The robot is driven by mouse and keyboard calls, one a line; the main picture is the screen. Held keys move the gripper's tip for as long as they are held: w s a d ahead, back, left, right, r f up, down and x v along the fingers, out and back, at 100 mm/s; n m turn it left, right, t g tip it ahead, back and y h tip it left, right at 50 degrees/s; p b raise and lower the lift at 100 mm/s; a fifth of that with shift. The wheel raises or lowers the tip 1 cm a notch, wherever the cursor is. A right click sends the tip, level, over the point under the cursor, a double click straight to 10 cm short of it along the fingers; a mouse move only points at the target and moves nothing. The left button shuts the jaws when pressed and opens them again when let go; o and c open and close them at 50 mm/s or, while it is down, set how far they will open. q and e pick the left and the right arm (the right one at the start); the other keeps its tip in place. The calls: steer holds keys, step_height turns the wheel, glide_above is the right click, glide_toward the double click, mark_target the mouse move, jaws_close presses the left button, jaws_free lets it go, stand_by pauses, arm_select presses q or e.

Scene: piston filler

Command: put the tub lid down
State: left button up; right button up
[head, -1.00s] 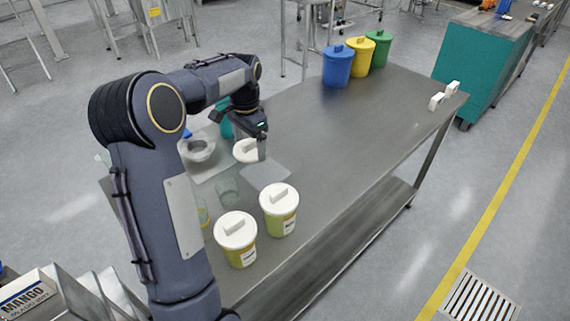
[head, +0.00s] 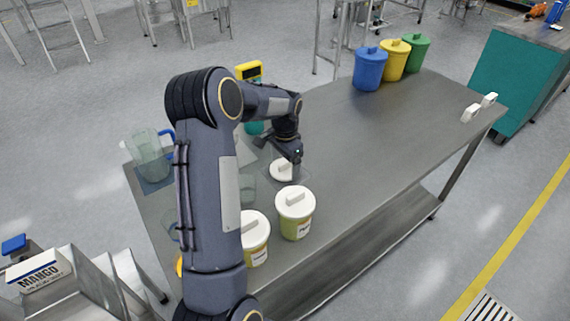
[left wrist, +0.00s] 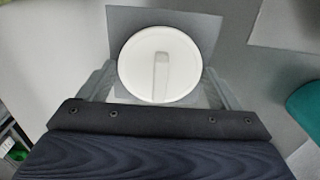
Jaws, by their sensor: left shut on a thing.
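The tub lid (head: 281,171) is white and round with a raised bar handle. It also shows in the left wrist view (left wrist: 160,62), flat over a grey square mat (left wrist: 124,22). My left gripper (head: 286,160) is shut on the lid, with a finger at each side of its rim. I cannot tell whether the lid touches the mat. Two lidded tubs with white lids, a nearer one (head: 255,243) and another (head: 295,219), stand in front of the gripper. My right gripper is not in view.
A clear jug (head: 149,158) stands at the table's left end, and a clear cup (head: 248,188) stands near the lid. Blue (head: 368,71), yellow (head: 394,63) and green (head: 416,54) bins stand at the far end. The middle of the steel table (head: 375,130) is free.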

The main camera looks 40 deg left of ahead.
mark_target(285, 162)
arm_select(q)
steer(key=shift+f, duration=0.5)
steer(key=shift+f, duration=0.2)
steer(key=o, duration=0.8)
step_height(285, 162, up, 12)
steer(key=shift+r, duration=0.25)
